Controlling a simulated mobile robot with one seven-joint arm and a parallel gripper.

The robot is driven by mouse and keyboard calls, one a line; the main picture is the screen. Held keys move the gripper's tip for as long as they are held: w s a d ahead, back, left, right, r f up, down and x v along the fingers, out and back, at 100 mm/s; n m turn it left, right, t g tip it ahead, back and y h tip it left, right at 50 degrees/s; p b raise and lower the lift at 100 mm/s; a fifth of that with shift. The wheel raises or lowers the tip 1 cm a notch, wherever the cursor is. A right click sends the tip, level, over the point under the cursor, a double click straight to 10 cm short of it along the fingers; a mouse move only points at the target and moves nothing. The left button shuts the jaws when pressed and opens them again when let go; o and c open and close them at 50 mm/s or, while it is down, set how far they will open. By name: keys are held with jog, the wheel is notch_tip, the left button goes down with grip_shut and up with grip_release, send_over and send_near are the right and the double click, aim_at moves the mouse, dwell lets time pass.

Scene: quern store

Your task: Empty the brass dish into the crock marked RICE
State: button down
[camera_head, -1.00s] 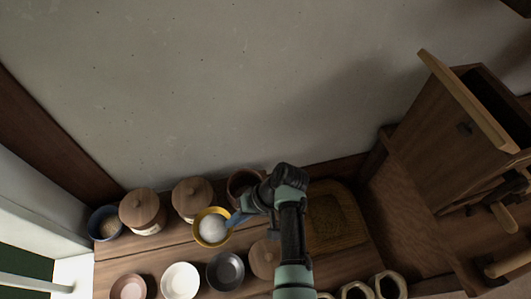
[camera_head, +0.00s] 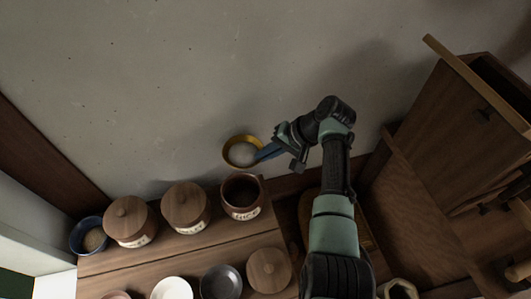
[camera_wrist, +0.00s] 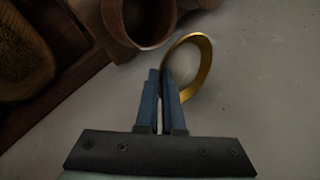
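My gripper (camera_head: 268,152) is shut on the rim of the brass dish (camera_head: 232,142), its blue fingers at the dish's right side. The dish holds pale, white contents (camera_head: 242,155) and looks roughly level. It is in the air, above and behind the open brown crock (camera_head: 257,195) in the head view. That crock has no lid on and a dark inside; its pale front label looks like RICE but is small. In the wrist view the gold rim (camera_wrist: 208,60) is at the fingertips, with the crock's mouth (camera_wrist: 122,25) close beside it.
Two lidded crocks (camera_head: 130,222) (camera_head: 185,207) stand left of the open one. A blue bowl (camera_head: 86,237) of grain is at far left. A wooden lid (camera_head: 269,270), a dark bowl (camera_head: 221,282) and a white bowl (camera_head: 172,289) lie in front. A wooden cabinet (camera_head: 440,140) stands right.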

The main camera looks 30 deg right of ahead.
jog(key=shift+n+t+h, duration=0.4)
jog(key=shift+t+h, duration=0.1)
jog(key=shift+t, duration=0.2)
notch_tip(320, 180, down, 4)
jog(key=shift+s+a+f+b, duration=0.15)
jog(key=shift+b, duration=0.3)
dwell(0.6)
jog(key=t, duration=0.1)
jog(key=t+h, duration=0.1)
jog(key=n+t+p, duration=0.1)
jog(key=shift+s+a+r+h, duration=0.2)
jog(key=shift+s+r+h, duration=0.15)
jog(key=shift+r+h, duration=0.05)
